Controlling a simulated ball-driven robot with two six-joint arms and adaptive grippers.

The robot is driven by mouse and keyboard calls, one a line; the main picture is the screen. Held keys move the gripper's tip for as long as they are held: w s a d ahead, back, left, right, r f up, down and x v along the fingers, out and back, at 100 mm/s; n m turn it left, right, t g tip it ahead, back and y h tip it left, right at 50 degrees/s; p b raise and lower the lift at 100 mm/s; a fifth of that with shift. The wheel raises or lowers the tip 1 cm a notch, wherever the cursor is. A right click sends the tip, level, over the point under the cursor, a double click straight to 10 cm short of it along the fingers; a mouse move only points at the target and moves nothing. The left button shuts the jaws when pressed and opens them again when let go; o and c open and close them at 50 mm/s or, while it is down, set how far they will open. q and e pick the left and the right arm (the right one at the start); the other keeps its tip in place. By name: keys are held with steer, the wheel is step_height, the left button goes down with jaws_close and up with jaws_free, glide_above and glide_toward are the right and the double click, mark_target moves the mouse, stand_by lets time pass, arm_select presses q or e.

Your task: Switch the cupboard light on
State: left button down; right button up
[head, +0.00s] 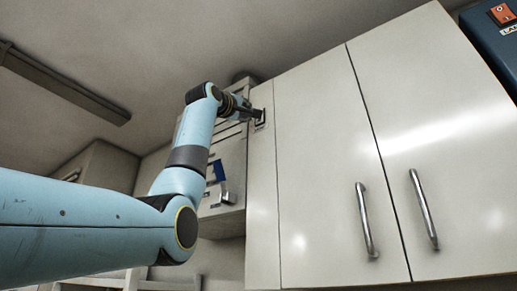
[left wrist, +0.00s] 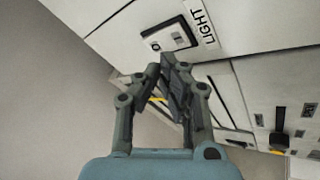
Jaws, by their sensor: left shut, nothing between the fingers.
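The cupboard (head: 310,150) is off-white, with a narrow panel along its left side. A small dark-framed switch (head: 260,118) sits high on that panel. In the left wrist view the switch (left wrist: 170,39) has a pale rocker in a dark surround, beside a label (left wrist: 207,29) reading "LIGHT". I cannot tell which way the rocker is set. My left gripper (head: 257,113) is raised to the switch, its tips partly covering it. In the left wrist view the gripper (left wrist: 166,66) is shut and empty, its tips just below the switch; contact is unclear. My right gripper is out of view.
A dark blue box (head: 484,42) with an orange rocker (head: 503,12) and a cut-off label stands at the top right. The cupboard doors are closed, with metal handles (head: 366,220) (head: 423,210). Grey cabinets with a handle (head: 226,196) stand behind my arm.

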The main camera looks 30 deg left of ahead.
arm_select(q)
steer(key=s, duration=0.1)
steer(key=s+b, duration=0.1)
steer(key=s, duration=0.1)
steer(key=s+b, duration=0.1)
steer(key=shift+s+a+r, duration=0.2)
steer(key=shift+s+r, duration=0.15)
